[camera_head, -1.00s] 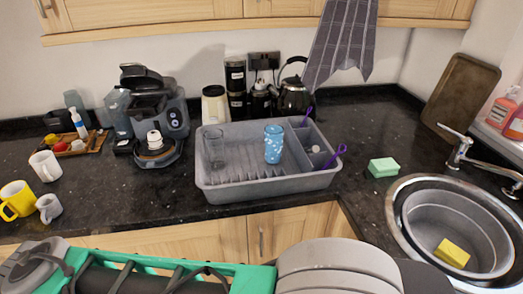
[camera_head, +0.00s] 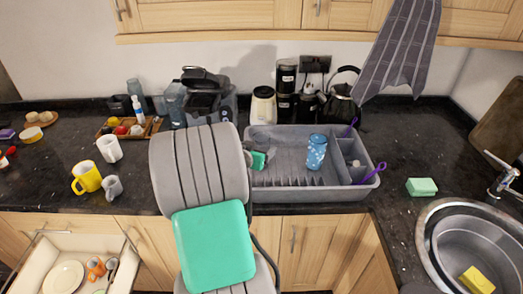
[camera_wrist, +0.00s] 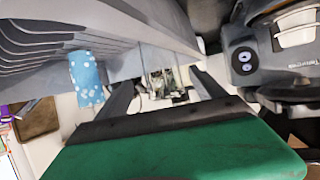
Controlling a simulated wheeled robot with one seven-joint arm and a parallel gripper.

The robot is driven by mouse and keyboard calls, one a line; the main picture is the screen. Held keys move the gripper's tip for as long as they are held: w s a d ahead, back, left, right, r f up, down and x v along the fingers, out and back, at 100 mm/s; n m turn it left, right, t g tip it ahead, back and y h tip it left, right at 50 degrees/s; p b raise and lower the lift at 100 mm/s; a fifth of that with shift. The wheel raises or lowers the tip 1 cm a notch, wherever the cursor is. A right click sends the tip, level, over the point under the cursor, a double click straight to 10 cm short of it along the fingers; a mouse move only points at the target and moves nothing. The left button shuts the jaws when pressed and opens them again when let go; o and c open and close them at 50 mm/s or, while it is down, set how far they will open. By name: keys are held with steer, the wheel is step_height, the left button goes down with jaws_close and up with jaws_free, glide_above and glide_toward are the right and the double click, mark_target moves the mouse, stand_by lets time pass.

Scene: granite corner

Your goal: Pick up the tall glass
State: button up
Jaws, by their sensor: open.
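The tall clear glass (camera_wrist: 155,62) shows in the wrist view, in line with the gap between my fingertips. In the head view I cannot make it out; my arm and gripper cover that left part of the rack. My gripper (camera_wrist: 163,82) is open, with one dark finger to each side of the glass in the picture. I cannot tell how deep the glass lies between the fingers. In the head view my gripper (camera_head: 260,160) is at the left end of the grey dish rack (camera_head: 310,196).
A blue patterned cup (camera_head: 316,152) stands in the rack, right of my gripper; it also shows in the wrist view (camera_wrist: 86,78). The coffee machine (camera_head: 208,92) is behind my arm. A yellow mug (camera_head: 87,178) and white mugs stand left. Below, a drawer (camera_head: 40,262) is open.

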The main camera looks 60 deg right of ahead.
steer(key=p+x, duration=0.1)
steer(key=x, duration=0.3)
steer(key=shift+w+d, duration=0.1)
steer(key=shift+w, duration=0.05)
steer(key=c, duration=1.7)
